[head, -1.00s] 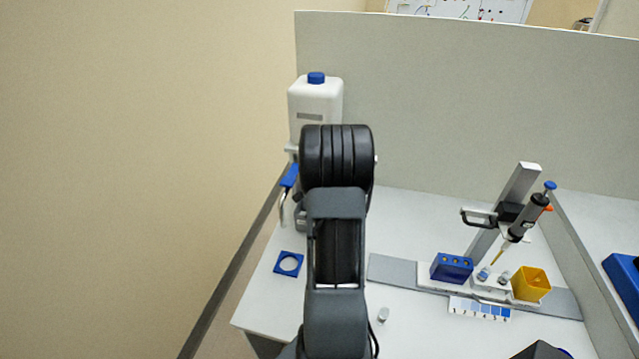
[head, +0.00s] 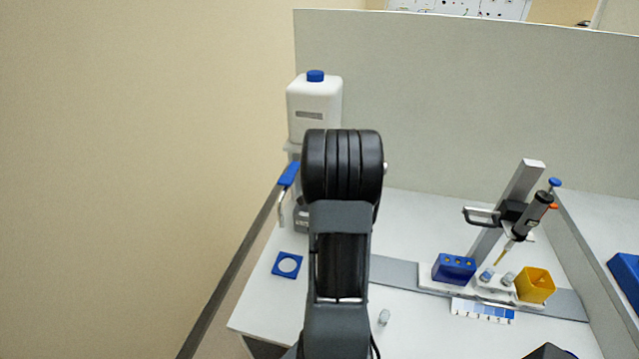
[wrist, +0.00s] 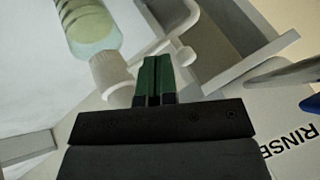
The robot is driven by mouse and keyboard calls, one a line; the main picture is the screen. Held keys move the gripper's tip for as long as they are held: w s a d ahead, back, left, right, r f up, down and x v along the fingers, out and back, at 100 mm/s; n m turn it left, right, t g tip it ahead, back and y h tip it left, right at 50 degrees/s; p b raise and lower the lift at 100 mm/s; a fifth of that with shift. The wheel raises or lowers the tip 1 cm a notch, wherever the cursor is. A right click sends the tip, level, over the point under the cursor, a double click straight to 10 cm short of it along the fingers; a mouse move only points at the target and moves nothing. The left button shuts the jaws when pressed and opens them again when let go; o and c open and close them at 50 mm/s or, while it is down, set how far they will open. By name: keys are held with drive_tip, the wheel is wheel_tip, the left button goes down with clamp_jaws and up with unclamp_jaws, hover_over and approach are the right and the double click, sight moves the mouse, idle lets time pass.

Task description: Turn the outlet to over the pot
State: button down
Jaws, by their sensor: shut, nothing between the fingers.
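The outlet (head: 289,176), a blue sleeve with a bent metal spout, sticks out left of the white bottle's stand in the head view. Its spout tip points down at the bench, behind the blue square ring. A blue end and a grey tube, possibly the outlet, show at the right edge of the wrist view (wrist: 290,73). My gripper (wrist: 154,66) has green fingertips, is shut and holds nothing. Its tips are close to a white fitting under a pale green ribbed part; contact is unclear. The head view hides the gripper behind my arm. I cannot make out a pot with certainty.
The white bottle (head: 314,108) with a blue cap stands behind my arm. A blue square ring (head: 287,265) lies at the bench's left edge. A small grey vial (head: 384,317), blue rack (head: 453,268), yellow box (head: 535,285) and pipette stand (head: 515,195) are to the right.

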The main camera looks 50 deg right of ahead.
drive_tip(key=s+a+r+p, duration=0.1)
drive_tip(key=s+a+r, duration=0.2)
drive_tip(key=a+r, duration=0.4)
drive_tip(key=shift+s+a+r, duration=0.2)
drive_tip(key=shift+s+r, duration=0.15)
drive_tip(key=shift+r, duration=0.25)
